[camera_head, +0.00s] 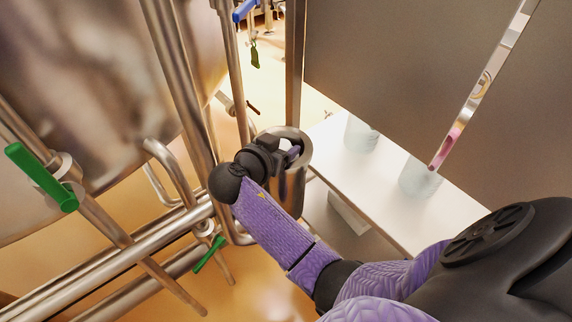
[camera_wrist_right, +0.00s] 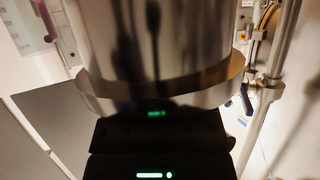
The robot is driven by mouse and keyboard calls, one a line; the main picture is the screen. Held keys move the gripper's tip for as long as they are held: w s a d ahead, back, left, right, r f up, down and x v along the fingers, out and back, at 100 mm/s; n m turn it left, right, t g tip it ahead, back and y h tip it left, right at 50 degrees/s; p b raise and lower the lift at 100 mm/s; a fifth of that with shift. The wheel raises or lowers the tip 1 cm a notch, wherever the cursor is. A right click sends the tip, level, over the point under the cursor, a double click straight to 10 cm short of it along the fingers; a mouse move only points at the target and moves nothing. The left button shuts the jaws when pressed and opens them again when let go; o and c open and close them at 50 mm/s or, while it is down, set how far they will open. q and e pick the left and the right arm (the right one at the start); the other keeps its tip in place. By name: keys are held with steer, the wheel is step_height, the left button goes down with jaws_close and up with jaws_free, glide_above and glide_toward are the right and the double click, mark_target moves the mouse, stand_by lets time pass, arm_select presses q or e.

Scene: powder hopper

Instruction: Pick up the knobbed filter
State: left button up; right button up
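My right gripper (camera_head: 291,153) is at the rim of an upright steel cylinder (camera_head: 291,190) with a wide ring-shaped top, in the middle of the head view. Its fingers are mostly hidden by the hand, so I cannot tell whether they are open or shut. In the right wrist view a shiny steel cylinder with a flange (camera_wrist_right: 160,45) fills the upper middle, very close to the dark gripper body. No knob shows, and I cannot tell whether the knobbed filter is in or on this cylinder. My left gripper is not in view.
A white shelf (camera_head: 383,205) to the right bears two pale translucent containers (camera_head: 361,134) (camera_head: 420,180). A large steel vessel (camera_head: 80,80) and pipes with green-handled valves (camera_head: 40,177) stand at left. A vertical pipe stands close behind the cylinder.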

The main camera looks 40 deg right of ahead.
jaws_close()
stand_by(0.3)
